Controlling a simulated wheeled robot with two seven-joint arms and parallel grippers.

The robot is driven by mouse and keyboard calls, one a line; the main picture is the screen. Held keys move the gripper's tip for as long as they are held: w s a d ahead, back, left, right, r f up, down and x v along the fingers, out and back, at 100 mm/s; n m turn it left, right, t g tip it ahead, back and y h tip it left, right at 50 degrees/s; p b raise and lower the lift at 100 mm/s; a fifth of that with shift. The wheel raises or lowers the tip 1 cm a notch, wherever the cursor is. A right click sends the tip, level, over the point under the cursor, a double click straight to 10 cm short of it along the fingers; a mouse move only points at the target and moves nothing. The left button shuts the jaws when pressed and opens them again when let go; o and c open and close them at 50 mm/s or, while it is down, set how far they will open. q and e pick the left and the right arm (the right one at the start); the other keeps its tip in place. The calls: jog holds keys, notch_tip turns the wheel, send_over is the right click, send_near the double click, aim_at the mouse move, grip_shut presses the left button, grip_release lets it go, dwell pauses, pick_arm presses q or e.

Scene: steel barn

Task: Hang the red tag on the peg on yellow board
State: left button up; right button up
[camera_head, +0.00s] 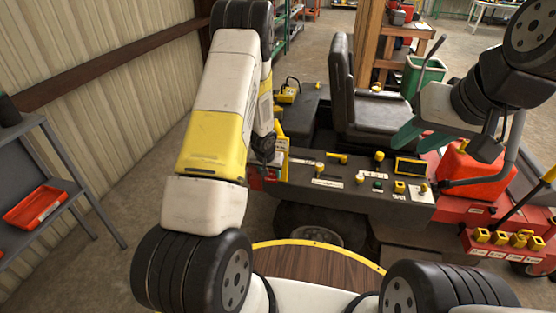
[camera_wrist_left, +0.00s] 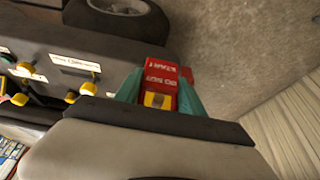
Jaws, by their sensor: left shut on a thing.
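The red tag (camera_wrist_left: 161,66) has white lettering and a yellow patch. In the left wrist view it sits between the teal fingers of my left gripper (camera_wrist_left: 160,98), which is shut on it. In the head view my left arm hides most of that gripper; a small red patch (camera_head: 271,174) shows by the arm's end. A narrow yellow panel (camera_head: 282,160), probably the yellow board, stands just right of my left arm at the console's left end. I cannot make out its peg. My right gripper (camera_head: 438,140) is open and empty above the console's right side.
The dark console (camera_head: 345,183) carries yellow knobs and levers, with a black seat (camera_head: 365,105) behind it. A red jug (camera_head: 472,172) stands at the right. A grey shelf with a red tray (camera_head: 35,207) stands at the left. Floor between shelf and machine is clear.

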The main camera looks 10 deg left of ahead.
pick_arm(q)
jog(key=w, duration=0.4)
jog(key=shift+w+f, duration=0.15)
jog(key=shift+f, duration=0.25)
dwell(0.7)
jog(key=o, duration=1.8)
jog(key=shift+v, duration=4.5)
jog(key=shift+d, duration=0.1)
